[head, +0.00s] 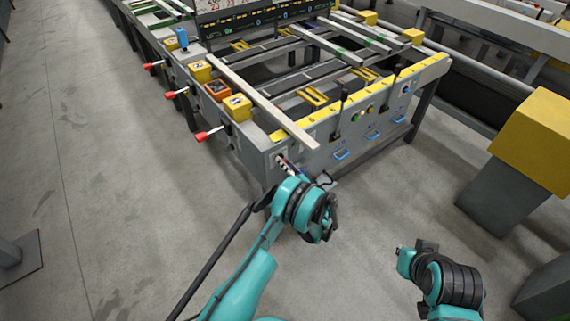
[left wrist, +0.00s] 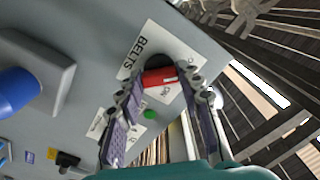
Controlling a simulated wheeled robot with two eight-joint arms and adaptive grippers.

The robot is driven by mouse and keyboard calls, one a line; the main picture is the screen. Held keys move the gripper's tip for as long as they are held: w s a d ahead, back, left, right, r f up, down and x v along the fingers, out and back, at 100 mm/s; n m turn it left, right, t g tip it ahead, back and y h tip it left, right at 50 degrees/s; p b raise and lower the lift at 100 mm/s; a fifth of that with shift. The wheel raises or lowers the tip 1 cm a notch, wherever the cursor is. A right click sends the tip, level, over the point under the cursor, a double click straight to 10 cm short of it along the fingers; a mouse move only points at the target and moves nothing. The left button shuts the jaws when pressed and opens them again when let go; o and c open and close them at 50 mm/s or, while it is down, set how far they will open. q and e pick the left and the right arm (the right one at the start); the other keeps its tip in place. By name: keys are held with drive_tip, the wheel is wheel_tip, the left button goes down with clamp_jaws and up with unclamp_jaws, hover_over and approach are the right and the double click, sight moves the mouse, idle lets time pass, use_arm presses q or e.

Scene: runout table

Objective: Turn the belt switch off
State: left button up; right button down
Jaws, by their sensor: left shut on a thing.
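The belt switch (left wrist: 158,77) has a red handle set in a dark round base on a grey panel. A white label reading BELTS (left wrist: 142,48) lies beside it, and ON shows close to the handle. My left gripper (left wrist: 165,88) has one finger on each side of the red handle and is shut on it. In the head view my left wrist is at the near corner of the table and mostly hides the switch. I cannot tell which position the handle is in. My right gripper (head: 408,257) is low at the right, away from the table; its fingers are unclear.
The runout table (head: 250,152) has several red-tipped levers along its left side and blue handles on its front. A long bar (head: 262,100) lies across its top near the left edge. A yellow-topped block (head: 535,135) stands at the right.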

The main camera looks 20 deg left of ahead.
use_arm(q)
drive_tip(key=o, duration=1.2)
drive_tip(key=shift+c, duration=0.2)
drive_tip(key=shift+d, duration=0.1)
drive_tip(key=v, duration=1.2)
